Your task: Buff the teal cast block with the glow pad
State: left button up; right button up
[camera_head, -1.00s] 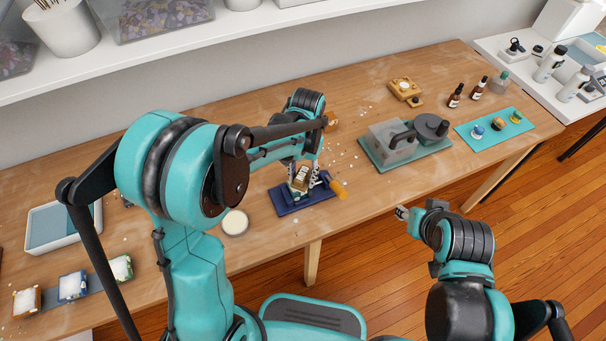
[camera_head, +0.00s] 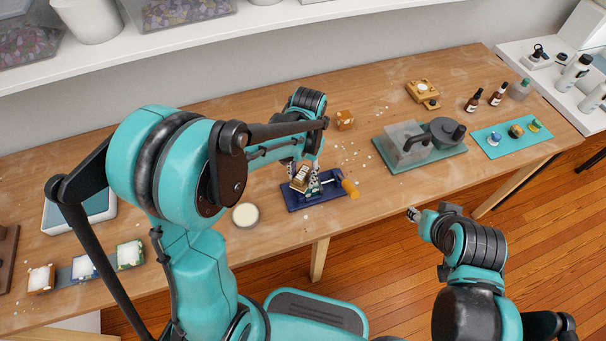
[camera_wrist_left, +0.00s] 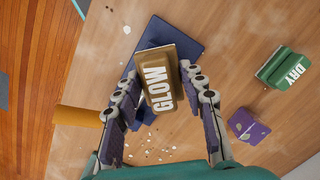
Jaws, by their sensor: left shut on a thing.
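The glow pad (camera_wrist_left: 158,78), a tan block lettered GLOW, is between the fingers of my left gripper (camera_wrist_left: 160,100), which is shut on it. In the head view my left gripper (camera_head: 303,176) holds the pad over the dark blue base (camera_head: 320,200) of a clamp with an orange handle (camera_head: 350,188). The base also shows beyond the pad in the wrist view (camera_wrist_left: 190,38). I cannot make out the teal cast block; the pad and fingers cover the clamp's middle. My right gripper (camera_head: 414,214) is in front of the table, clear of it; its jaws are too small to judge.
A green DRY block (camera_wrist_left: 284,68) and a purple block (camera_wrist_left: 247,125) lie near the clamp. A round cream-filled dish (camera_head: 245,215) stands left of it. A grey machine (camera_head: 410,143) stands to the right, and a brown block (camera_head: 345,120) behind. White crumbs dot the table.

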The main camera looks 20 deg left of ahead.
pick_arm(q)
notch_tip(320, 180, up, 7)
jog(key=p, duration=0.5)
